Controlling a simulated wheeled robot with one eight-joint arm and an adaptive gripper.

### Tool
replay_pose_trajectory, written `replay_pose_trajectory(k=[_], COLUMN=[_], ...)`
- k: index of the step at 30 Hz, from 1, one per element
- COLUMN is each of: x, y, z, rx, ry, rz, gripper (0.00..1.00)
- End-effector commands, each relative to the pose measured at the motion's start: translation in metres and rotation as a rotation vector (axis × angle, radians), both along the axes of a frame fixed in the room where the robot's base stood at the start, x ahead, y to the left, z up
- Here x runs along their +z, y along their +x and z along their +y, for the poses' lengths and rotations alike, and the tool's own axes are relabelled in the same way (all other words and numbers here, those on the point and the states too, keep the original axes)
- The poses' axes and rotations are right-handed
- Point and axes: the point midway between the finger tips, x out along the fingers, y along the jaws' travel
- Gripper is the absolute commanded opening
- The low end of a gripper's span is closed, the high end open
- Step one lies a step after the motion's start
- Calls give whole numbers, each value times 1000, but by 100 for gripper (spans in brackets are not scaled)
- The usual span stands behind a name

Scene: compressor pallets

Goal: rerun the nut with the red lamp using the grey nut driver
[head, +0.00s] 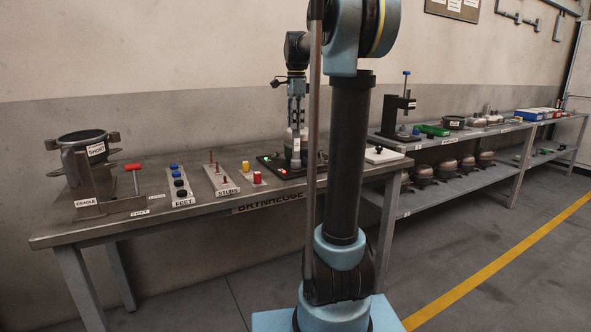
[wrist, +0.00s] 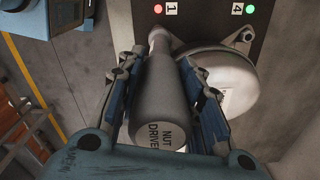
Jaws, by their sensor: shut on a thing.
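My gripper (head: 297,118) points down over the dark plate (head: 272,163) on the near bench. It is shut on the grey nut driver (wrist: 160,100), whose end reads NUT DRIVER. The driver's far tip lies by a foot of the pale domed compressor (wrist: 228,85). The red lamp (wrist: 158,9) is lit beside the label 1, just beyond that tip. A green lamp (wrist: 250,9) is lit beside the label 4. The nut under the tip is hidden, so I cannot tell whether the driver sits on it.
Left on the bench stand a cradle with a dark ring-shaped part (head: 83,150), a red-handled tool (head: 134,172), a feet tray (head: 181,190) and a studs tray (head: 220,182). A red cylinder (head: 258,178) stands near the plate. A white board (head: 383,155) lies right.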

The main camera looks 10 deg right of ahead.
Motion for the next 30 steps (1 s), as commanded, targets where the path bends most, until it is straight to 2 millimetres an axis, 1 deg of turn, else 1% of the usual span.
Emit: replay_pose_trajectory(k=[17,30], x=[0,19], y=[0,0], z=[0,0], rx=[0,0], ry=[0,0], rz=[1,0], gripper=[0,0])
